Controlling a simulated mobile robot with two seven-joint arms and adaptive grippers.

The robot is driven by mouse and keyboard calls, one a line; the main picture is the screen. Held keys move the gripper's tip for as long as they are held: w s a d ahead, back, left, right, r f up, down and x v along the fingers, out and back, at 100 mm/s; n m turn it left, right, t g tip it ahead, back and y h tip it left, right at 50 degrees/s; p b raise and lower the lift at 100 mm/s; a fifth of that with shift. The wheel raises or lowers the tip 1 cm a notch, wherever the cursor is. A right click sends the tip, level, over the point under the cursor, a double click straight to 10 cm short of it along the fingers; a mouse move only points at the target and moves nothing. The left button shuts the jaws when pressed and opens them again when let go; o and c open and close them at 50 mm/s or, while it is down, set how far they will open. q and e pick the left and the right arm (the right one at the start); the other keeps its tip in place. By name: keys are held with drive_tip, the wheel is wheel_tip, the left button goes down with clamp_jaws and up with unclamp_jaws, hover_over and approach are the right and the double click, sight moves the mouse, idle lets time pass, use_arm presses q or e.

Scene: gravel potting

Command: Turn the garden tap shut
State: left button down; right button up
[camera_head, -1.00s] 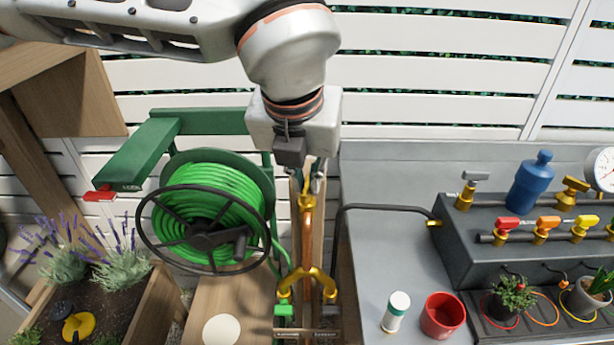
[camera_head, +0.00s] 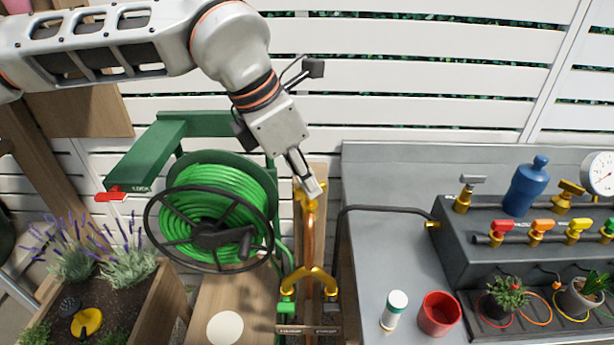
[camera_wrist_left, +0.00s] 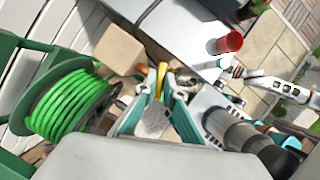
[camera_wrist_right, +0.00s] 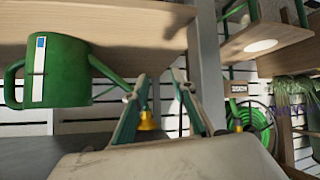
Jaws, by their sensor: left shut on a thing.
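The garden tap (camera_head: 309,202) is a brass fitting on top of an upright copper pipe (camera_head: 308,240) at the middle of the head view. My left gripper (camera_head: 311,190) reaches it from the upper left, tilted, and is shut on its handle. The jaws mostly hide the handle. In the left wrist view, the brass (camera_wrist_left: 161,78) shows beyond a grey piece (camera_wrist_left: 154,121) between the fingers. A brass Y-piece (camera_head: 308,282) sits lower on the pipe. My right gripper (camera_wrist_right: 159,80) shows only in its own wrist view, fingers apart and empty.
A green hose reel (camera_head: 212,215) stands close left of the pipe. A grey bench with a white-capped bottle (camera_head: 394,310), a red cup (camera_head: 439,314) and a valve manifold is at the right. A green watering can (camera_wrist_right: 58,72) is near my right gripper.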

use_arm(q)
drive_tip(key=m+g+p, duration=0.1)
drive_tip(key=m, duration=0.2)
drive_tip(key=shift+r, duration=0.15)
drive_tip(key=shift+w+m+g+p, duration=0.15)
drive_tip(key=shift+m+g+p, duration=0.3)
drive_tip(key=shift+m, duration=0.45)
drive_tip(key=c, duration=2.1)
unclamp_jaws()
drive_tip(key=shift+c, duration=0.2)
drive_tip(key=v, duration=1.2)
drive_tip(key=shift+a, duration=0.2)
